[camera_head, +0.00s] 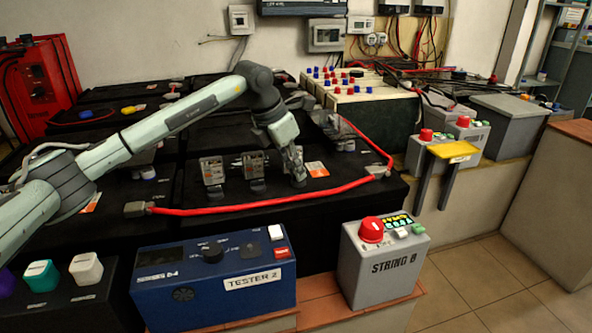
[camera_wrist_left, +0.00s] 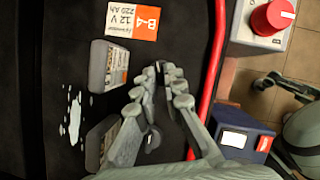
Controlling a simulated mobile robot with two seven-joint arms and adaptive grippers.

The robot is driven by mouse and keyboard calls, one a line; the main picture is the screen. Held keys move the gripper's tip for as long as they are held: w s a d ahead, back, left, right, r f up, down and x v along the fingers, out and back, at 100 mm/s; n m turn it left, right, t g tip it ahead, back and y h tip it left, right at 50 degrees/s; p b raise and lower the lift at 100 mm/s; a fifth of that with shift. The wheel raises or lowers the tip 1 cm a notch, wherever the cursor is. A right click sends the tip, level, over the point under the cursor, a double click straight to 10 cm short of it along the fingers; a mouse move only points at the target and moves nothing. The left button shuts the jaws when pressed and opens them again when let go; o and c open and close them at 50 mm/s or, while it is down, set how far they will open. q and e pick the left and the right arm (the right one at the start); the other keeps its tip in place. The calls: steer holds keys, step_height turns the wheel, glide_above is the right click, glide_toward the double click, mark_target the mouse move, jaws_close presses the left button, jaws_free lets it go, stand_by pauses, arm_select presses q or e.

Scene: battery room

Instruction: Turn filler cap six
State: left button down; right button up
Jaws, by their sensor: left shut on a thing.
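My left gripper (camera_head: 297,172) reaches down onto the black battery top. Its fingers are shut on a small dark cap, which they mostly hide. In the left wrist view the gripper's (camera_wrist_left: 168,78) fingertips meet over the battery top beside the orange-and-white B-4 label (camera_wrist_left: 134,20). I cannot read a number on the cap. A dark round piece (camera_wrist_left: 152,139) shows between the fingers. Grey upright blocks with labels (camera_head: 212,171) (camera_head: 253,165) stand left of the gripper.
A red cable (camera_head: 260,205) curves along the battery's front edge, close to the gripper. The blue tester (camera_head: 215,280) and the grey String 0 box (camera_head: 380,265) with a red knob stand in front. A white patch (camera_wrist_left: 74,118) lies on the battery top.

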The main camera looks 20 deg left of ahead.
arm_select(q)
steer(key=shift+w+a+m+g+h, duration=0.1)
steer(key=shift+m+g+h, duration=0.2)
steer(key=shift+m, duration=0.8)
steer(key=shift+w+a+m+g+h, duration=0.15)
steer(key=shift+m+g, duration=0.25)
steer(key=shift+m, duration=0.7)
steer(key=shift+s+d, duration=0.1)
steer(key=c, duration=1.6)
jaws_free()
steer(key=shift+r, duration=0.1)
steer(key=v, duration=1.2)
